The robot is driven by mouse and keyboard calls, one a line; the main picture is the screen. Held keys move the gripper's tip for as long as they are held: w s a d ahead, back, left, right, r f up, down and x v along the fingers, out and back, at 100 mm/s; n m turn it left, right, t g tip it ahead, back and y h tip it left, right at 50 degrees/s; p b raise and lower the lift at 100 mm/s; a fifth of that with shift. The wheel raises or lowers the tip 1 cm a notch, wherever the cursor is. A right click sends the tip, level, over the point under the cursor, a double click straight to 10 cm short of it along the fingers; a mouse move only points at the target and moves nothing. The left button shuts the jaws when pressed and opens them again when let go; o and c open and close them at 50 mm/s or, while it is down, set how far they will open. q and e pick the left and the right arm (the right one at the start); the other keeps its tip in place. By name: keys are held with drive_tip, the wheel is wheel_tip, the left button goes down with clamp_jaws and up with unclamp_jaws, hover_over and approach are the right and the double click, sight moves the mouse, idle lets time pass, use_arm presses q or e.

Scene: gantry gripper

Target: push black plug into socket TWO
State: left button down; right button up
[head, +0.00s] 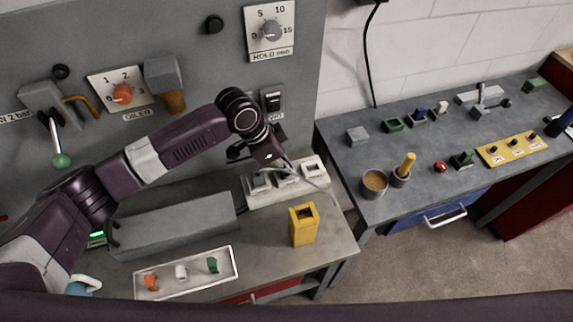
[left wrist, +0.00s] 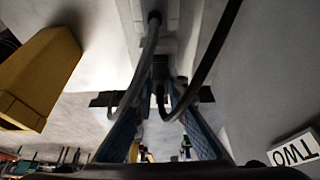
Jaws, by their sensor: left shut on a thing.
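My left gripper (head: 272,163) reaches in from the left and points down over a light-grey socket block (head: 262,200) on the bench. In the left wrist view my left gripper (left wrist: 160,92) has its two blue fingers shut on the black plug (left wrist: 160,68), a small dark piece between the tips. Dark cables hang in front of it and partly hide it. A label reading TWO (left wrist: 295,150) shows at lower right there. The gripper covers part of the block in the head view, so I cannot tell whether the plug touches a socket. My right gripper is not in view.
A yellow open-topped box (head: 303,226) stands close in front of the block; it also shows in the left wrist view (left wrist: 40,75). A long grey box (head: 172,224) lies left of the block. A white tray (head: 190,286) holds small coloured parts. A grey panel rises behind.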

use_arm(q)
drive_tip(key=c, duration=1.8)
unclamp_jaws()
drive_tip(key=shift+c, duration=0.2)
drive_tip(key=v, duration=1.2)
